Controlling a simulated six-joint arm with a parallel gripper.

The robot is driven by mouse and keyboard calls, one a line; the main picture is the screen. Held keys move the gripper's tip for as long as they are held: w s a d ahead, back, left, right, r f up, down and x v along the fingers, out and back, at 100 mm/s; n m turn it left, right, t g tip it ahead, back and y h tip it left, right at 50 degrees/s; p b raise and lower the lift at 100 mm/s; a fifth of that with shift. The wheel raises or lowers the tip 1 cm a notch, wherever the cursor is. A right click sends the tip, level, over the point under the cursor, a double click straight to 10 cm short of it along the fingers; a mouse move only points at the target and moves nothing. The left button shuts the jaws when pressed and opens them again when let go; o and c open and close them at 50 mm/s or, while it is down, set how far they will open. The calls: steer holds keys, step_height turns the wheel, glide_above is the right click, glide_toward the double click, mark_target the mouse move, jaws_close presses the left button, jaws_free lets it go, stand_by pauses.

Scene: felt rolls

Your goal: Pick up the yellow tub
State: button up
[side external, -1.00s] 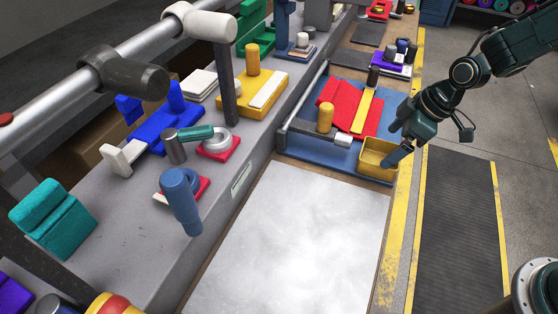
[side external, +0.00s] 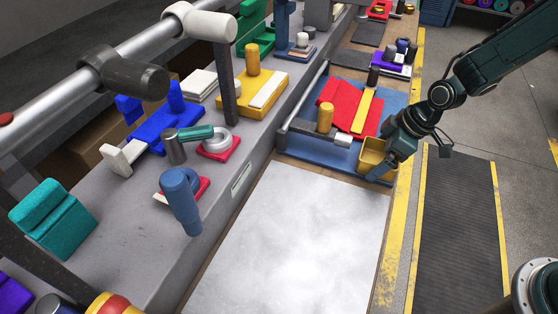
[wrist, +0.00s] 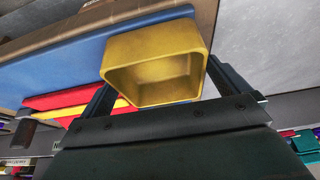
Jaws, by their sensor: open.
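The yellow tub (side external: 372,158) is a small open box at the near right corner of the blue mat (side external: 320,158). My gripper (side external: 382,155) has come in from the right and is at the tub, hiding part of its right side. In the wrist view the tub (wrist: 152,42) has its open side facing the camera. My gripper's fingers (wrist: 160,78) are open, one to each side of the tub, with a narrow gap visible on the right. Whether either finger touches the tub I cannot tell.
Behind the tub, a red felt piece (side external: 338,104) and a yellow strip (side external: 367,108) lie on the mat. A yellow cylinder (side external: 325,118) and a white block (side external: 343,140) stand left of the tub. A bare pale sheet (side external: 295,240) lies in front.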

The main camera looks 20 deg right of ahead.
stand_by(0.4)
steer(key=c, duration=1.1)
steer(key=shift+r, duration=0.1)
step_height(320, 180, up, 20)
stand_by(0.6)
